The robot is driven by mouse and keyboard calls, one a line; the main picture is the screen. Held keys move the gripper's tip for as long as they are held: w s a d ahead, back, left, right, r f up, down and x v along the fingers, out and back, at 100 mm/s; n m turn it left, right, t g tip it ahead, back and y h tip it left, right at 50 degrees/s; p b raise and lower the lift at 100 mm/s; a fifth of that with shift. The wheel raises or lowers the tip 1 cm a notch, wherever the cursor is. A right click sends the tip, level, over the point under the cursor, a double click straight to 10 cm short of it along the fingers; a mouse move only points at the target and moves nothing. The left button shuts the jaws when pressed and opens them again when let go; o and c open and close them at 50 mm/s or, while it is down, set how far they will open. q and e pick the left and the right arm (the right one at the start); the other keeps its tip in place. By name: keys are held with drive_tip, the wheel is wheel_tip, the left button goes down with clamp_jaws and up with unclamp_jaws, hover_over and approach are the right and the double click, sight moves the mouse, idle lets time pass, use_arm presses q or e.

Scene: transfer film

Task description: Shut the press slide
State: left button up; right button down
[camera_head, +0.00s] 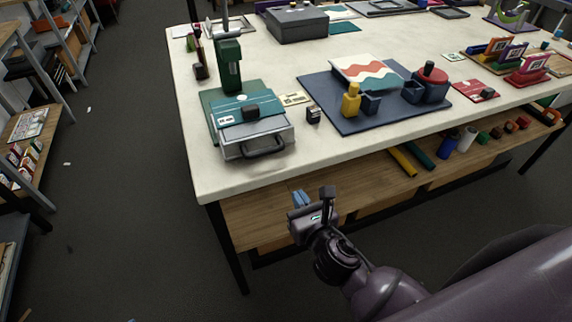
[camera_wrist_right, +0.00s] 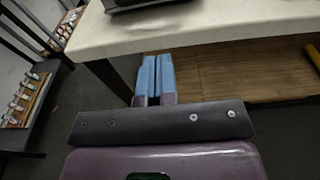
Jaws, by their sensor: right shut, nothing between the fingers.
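The press (camera_head: 230,65) stands on the left end of the white table, with a green column and base. Its grey slide (camera_head: 272,132) with a dark bar handle (camera_head: 264,149) sticks out at the front, near the table's front edge. A teal plate with a black knob lies on top of it. In the right wrist view only the underside of a grey thing, likely the slide (camera_wrist_right: 150,4), shows at the top edge. My right gripper (camera_head: 299,197) is shut and empty, in front of and below the table edge; its blue fingers (camera_wrist_right: 155,75) touch each other. My left gripper is not in view.
The white table edge (camera_head: 340,158) lies between my right gripper and the press. A wooden lower shelf (camera_head: 375,180) runs under it with rolls and bottles. A navy mat (camera_head: 345,121) with a yellow bottle (camera_head: 351,100) lies right of the press. Floor on the left is mostly free.

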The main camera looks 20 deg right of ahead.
approach(268, 138)
wheel_tip(268, 138, down, 2)
drive_tip(key=w, duration=0.1)
drive_tip(key=shift+w+a+f, duration=0.1)
drive_tip(key=shift+w+a, duration=0.05)
drive_tip(key=shift+w, duration=0.45)
drive_tip(key=w, duration=0.9)
drive_tip(key=shift+w+a, duration=0.15)
drive_tip(key=shift+w, duration=0.25)
drive_tip(key=shift+r, duration=0.2)
drive_tip(key=shift+s, duration=0.1)
